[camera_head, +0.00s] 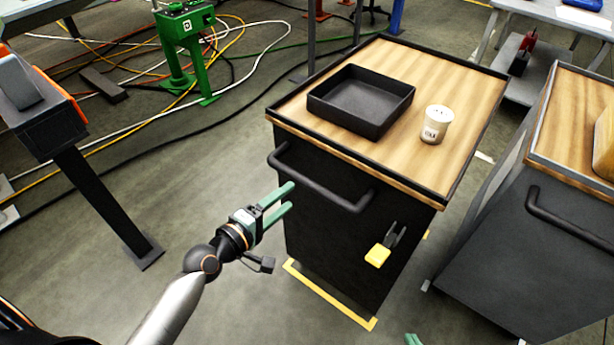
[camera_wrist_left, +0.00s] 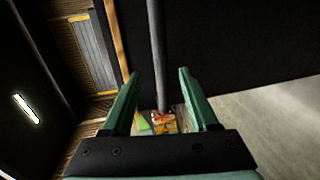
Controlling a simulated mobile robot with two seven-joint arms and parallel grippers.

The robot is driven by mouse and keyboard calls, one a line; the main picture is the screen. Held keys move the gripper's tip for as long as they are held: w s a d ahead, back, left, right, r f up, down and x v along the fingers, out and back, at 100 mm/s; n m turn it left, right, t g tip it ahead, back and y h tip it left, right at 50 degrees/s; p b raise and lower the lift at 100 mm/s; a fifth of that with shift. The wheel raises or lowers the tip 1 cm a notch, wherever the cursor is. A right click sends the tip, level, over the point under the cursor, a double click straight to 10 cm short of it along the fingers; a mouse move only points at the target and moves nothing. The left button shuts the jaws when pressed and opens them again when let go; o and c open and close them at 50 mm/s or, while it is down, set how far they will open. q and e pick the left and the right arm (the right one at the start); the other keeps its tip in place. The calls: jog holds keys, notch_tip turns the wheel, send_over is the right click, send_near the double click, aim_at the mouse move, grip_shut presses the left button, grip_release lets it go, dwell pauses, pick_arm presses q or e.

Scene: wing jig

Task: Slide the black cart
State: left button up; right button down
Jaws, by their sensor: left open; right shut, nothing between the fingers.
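The black cart (camera_head: 330,245) stands in the middle of the head view, with a wood top and a black bar handle (camera_head: 320,183) on its front. My left gripper (camera_head: 290,198) is open and empty, its green fingers pointing at the cart front just short of the handle. In the left wrist view a dark vertical bar (camera_wrist_left: 159,55), apparently the handle, lines up between the open fingers (camera_wrist_left: 168,85). Its exact depth from the fingertips is unclear. Only the green fingertips of my right gripper (camera_head: 412,340) show at the bottom edge, shut, below the cart.
A black tray (camera_head: 318,104) and a white cup (camera_head: 436,124) stand on the cart top. A yellow-and-black latch or pedal (camera_head: 378,255) sits on its front. Yellow floor tape (camera_head: 325,295) borders its base. A second cart (camera_head: 530,250) is close at right. Cables cross the floor at left.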

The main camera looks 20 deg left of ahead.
pick_arm(q)
jog(key=b, duration=0.1)
send_near(315, 177)
jog(key=w+d+r, duration=0.3)
jog(key=w+d, duration=0.1)
jog(key=shift+w+d+r, duration=0.2)
jog(key=shift+d+r, duration=0.2)
grip_shut()
dwell(1.1)
